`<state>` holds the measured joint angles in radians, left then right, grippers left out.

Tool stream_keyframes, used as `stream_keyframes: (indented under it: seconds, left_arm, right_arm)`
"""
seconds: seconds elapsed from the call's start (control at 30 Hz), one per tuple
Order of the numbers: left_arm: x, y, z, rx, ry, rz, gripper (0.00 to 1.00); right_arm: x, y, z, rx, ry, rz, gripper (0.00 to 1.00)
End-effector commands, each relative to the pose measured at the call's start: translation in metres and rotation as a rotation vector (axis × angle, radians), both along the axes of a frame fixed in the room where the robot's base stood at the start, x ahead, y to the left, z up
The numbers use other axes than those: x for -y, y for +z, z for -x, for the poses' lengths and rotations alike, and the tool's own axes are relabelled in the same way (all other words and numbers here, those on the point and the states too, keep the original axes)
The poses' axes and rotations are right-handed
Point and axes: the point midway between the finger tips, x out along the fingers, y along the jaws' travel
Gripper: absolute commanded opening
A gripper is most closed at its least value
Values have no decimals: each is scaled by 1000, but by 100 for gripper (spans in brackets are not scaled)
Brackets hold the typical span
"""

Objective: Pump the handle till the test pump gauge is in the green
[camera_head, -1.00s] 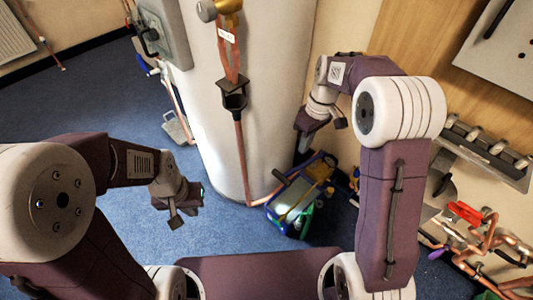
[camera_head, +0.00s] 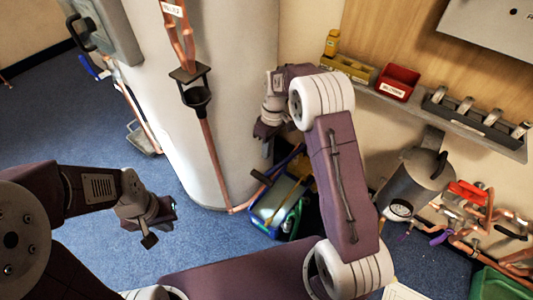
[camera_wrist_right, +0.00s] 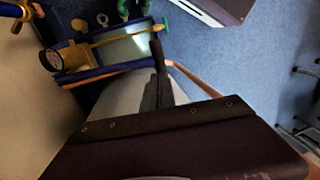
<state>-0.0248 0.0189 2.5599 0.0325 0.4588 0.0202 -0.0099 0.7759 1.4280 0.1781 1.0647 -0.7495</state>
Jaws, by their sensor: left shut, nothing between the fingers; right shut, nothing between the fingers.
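The test pump appears as a blue open tank (camera_head: 258,222) with yellow and green parts, on the floor beside the white cylinder. The right wrist view shows its blue rim (camera_wrist_right: 100,72), a yellow bar with a green end, and a small round gauge (camera_wrist_right: 50,61). The gauge's needle is too small to read. My right gripper (camera_head: 267,131) is shut and empty, above the pump beside the cylinder; its dark fingers (camera_wrist_right: 157,75) overlap the tank in the wrist view, and I cannot tell if they touch. My left gripper (camera_head: 150,232) is shut and empty over the floor at left.
The white cylinder (camera_head: 225,80) stands close by, with a copper pipe (camera_head: 213,160) down its front. A grey canister (camera_head: 415,180) with a dial (camera_head: 398,210) and copper pipework (camera_head: 485,215) are at right. A shelf holds a red bin (camera_head: 398,82).

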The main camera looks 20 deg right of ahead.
Motion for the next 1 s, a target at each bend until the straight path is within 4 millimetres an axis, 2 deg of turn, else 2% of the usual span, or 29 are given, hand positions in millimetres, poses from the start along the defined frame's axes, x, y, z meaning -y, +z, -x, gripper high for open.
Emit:
stream_keyframes:
  seconds: [0.03, 0.1, 0.3, 0.4, 0.57, 1.0]
  left_arm:
    - [0, -13, 0, 0, 0, 0, 0]
    - [0, -21, 0, 0, 0, 0, 0]
    - [0, -44, 0, 0, 0, 0, 0]
    - [0, -52, 0, 0, 0, 0, 0]
    - [0, -58, 0, 0, 0, 0, 0]
    - [0, -58, 0, 0, 0, 0, 0]
  right_arm:
    - [-2, -19, 2, -4, 1, 0, 0]
    - [-4, -34, 4, -2, 0, 0, 0]
    - [-10, -74, 9, -2, 0, 0, 0]
    - [-13, -88, 10, -1, 0, 1, 0]
    - [-15, -98, 12, -1, 0, 0, 0]
    - [-16, -100, 13, 3, 0, 4, 0]
